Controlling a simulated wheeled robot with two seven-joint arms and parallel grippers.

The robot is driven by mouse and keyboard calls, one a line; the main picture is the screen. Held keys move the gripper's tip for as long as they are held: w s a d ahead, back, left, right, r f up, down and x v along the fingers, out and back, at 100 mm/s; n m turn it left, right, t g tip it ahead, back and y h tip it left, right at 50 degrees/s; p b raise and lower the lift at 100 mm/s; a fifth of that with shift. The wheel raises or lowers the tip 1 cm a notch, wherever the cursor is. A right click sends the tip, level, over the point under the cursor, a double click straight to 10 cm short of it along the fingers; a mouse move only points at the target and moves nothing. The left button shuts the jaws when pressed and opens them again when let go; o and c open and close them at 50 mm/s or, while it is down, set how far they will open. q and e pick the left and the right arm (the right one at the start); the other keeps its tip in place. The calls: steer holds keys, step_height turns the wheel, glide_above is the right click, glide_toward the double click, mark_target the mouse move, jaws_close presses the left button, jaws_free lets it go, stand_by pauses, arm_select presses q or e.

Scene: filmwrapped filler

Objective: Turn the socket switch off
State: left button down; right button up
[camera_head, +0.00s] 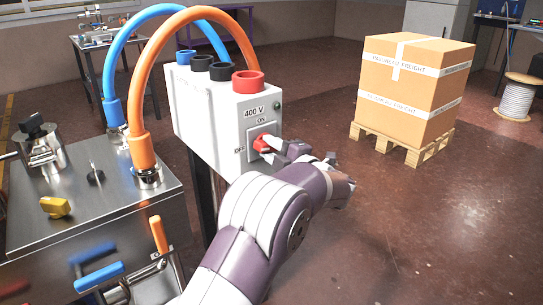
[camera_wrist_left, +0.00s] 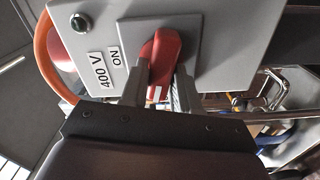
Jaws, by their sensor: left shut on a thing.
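The socket switch is a red rotary handle (camera_head: 262,144) on the front of a white box (camera_head: 210,108) labelled "400 V", with ON above it and OFF to its left. In the left wrist view the red handle (camera_wrist_left: 162,60) sits between the two fingers of my left gripper (camera_wrist_left: 160,92), which is shut on it. In the head view the left gripper (camera_head: 276,150) reaches the switch from the right and hides part of it. A small dark green indicator (camera_head: 277,105) is on the box near its right edge. My right gripper is in neither view.
A metal machine (camera_head: 110,195) with a yellow knob (camera_head: 55,207) and blue and orange handles stands at the left. An orange hose (camera_head: 150,80) and a blue hose (camera_head: 112,60) arch over it.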

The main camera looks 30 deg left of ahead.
arm_select(q)
steer(key=shift+f+n+b, duration=0.25)
steer(key=shift+n+b, duration=0.75)
steer(key=shift+n, duration=0.3)
steer(key=c, duration=0.9)
jaws_free()
steer(key=shift+r, duration=0.1)
steer(key=shift+d, duration=0.1)
steer(key=p+v, duration=0.4)
steer(key=v, duration=0.8)
steer(key=shift+s+d, duration=0.2)
steer(key=shift+d, duration=0.05)
